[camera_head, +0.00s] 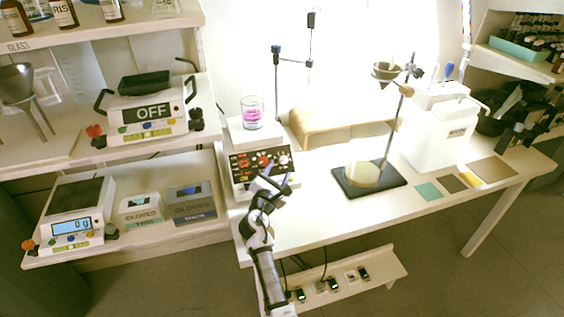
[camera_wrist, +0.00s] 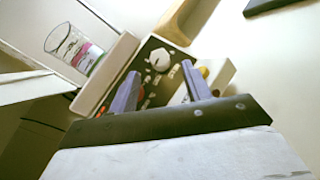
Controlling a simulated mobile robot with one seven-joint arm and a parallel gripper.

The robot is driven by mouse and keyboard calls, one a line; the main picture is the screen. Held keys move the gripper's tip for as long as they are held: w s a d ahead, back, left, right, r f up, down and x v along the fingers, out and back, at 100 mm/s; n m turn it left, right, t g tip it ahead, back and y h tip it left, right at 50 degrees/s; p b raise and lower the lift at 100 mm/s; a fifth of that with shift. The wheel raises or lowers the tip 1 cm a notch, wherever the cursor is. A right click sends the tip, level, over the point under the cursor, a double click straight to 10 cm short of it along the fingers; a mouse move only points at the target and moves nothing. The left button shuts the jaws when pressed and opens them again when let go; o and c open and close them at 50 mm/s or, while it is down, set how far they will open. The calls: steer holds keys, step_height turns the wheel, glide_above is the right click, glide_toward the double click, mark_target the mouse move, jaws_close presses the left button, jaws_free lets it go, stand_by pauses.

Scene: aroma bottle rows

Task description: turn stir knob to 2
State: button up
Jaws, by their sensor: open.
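The stirrer is a white hot plate unit (camera_head: 240,136) on the left end of the table, with a black control panel (camera_head: 262,165) facing me. The panel (camera_wrist: 162,84) carries several knobs, among them a white knob (camera_wrist: 160,60) and a red knob (camera_wrist: 141,93) partly behind a finger. The labels and pointer settings are too small to read, so I cannot tell which is the stir knob. A beaker with pink liquid (camera_head: 252,112) stands on the plate. My gripper (camera_head: 273,180) is open in front of the panel. In the wrist view its purple fingers (camera_wrist: 157,70) point toward the panel, apart and empty.
A wooden block (camera_head: 345,135) is right of the stirrer. Further right are a stand on a black base (camera_head: 395,178) and a white machine (camera_head: 440,130). Shelves with scales (camera_head: 72,226) are on the left. The table front right of my gripper is clear.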

mark_target(283, 161)
steer(key=shift+x, duration=2.55)
steer(key=shift+c, duration=0.3)
steer(key=c, duration=0.9)
